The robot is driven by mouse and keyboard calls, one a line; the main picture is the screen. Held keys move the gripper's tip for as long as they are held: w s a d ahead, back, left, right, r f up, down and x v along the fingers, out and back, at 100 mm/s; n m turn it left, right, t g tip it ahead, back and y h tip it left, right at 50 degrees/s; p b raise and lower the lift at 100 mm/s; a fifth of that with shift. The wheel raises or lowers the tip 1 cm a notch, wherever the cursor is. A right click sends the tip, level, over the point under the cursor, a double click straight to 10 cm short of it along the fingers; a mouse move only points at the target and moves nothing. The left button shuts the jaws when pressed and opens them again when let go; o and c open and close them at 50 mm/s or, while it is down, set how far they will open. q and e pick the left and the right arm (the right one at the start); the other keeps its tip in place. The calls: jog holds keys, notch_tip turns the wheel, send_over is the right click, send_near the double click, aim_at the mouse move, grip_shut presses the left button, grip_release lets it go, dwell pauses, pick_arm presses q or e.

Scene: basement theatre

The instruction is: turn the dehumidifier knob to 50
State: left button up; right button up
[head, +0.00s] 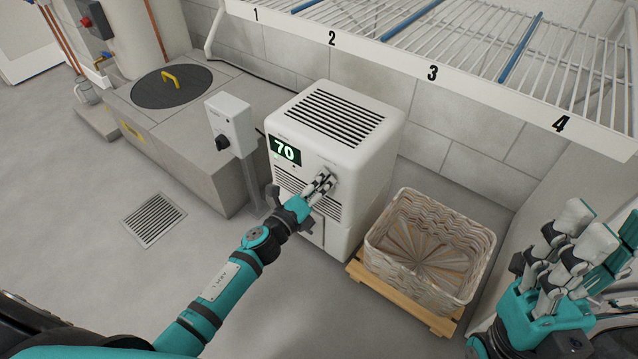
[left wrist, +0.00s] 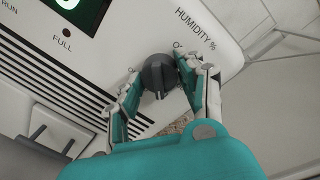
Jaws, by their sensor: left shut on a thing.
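The white dehumidifier (head: 345,120) stands against the wall in the middle of the head view. Its green display (head: 285,151) reads 70. My left gripper (head: 325,182) is at its front panel, shut on the humidity knob. In the left wrist view the dark round knob (left wrist: 159,75) sits between the two fingers of my left gripper (left wrist: 160,85), below the lettering HUMIDITY %. The numbers around the knob are mostly hidden by the fingers. My right gripper (head: 572,245) is raised at the right, away from the dehumidifier, with its fingers apart and nothing seen between them.
A woven basket (head: 430,245) on a wooden pallet stands right of the dehumidifier. A wire shelf (head: 440,65) numbered 1 to 4 hangs above. A grey switch box (head: 230,125) on a post stands close left. A floor drain (head: 153,220) and open floor lie at left.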

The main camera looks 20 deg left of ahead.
pick_arm(q)
jog(key=o, duration=1.2)
jog(key=shift+c, duration=0.2)
jog(key=v, duration=1.2)
